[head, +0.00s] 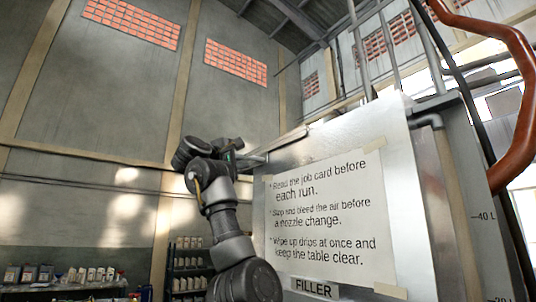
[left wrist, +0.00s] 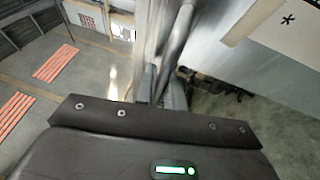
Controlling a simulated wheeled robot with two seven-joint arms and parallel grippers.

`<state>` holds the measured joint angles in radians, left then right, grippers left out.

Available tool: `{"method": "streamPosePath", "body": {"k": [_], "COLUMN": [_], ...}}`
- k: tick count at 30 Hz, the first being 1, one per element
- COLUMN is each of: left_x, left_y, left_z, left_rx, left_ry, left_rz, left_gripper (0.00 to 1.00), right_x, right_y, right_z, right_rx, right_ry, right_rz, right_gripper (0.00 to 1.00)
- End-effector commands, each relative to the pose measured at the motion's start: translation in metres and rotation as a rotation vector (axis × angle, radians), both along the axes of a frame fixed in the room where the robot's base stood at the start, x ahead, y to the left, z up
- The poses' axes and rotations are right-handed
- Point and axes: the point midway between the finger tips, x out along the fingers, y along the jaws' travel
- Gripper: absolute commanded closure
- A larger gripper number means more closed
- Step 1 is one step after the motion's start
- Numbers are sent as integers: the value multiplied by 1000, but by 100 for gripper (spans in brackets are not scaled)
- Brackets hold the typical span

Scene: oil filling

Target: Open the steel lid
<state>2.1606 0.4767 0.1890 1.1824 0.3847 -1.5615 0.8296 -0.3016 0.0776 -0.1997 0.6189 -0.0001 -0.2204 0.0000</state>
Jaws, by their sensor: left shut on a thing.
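The steel lid (head: 287,139) shows as a thin pale edge at the top left of the big steel filler tank, seen from below. My left gripper (head: 256,160) is raised to that top corner and is shut on the lid at its near left end. My wrist partly hides the grip, so I cannot tell exactly which part is held. In the left wrist view, the fingers (left wrist: 163,88) meet at a long grey metal bar (left wrist: 177,38) that runs up the picture. The lid's top side is hidden. My right gripper is not in view.
The filler tank (head: 400,150) stands close on the right, with a paper notice (head: 325,215) and a FILLER label (head: 314,287) on its front. A thick orange-brown pipe (head: 525,100) curves down at the far right. Shelves with bottles (head: 188,265) stand low behind my arm. The upper left is open room.

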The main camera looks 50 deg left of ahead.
Motion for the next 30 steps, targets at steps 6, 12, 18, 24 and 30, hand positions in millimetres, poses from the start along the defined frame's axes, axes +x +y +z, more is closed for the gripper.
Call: {"method": "streamPosePath", "body": {"k": [6, 12, 18, 24, 30], "left_x": [-2, -1, -1, -1, -2], "left_y": [14, 14, 13, 13, 12], "left_z": [0, -1, -1, 0, -1], "left_rx": [-2, -1, -1, -1, 0], "left_ry": [-2, 0, 0, 0, 0], "left_rz": [3, 2, 1, 1, 2], "left_gripper": [100, 100, 80, 68, 68], "right_x": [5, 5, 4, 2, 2], "right_y": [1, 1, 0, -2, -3], "right_z": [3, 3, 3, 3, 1], "right_rx": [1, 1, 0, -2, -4], "right_ry": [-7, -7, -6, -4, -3], "right_rz": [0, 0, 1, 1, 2], "right_gripper": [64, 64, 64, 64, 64]}}
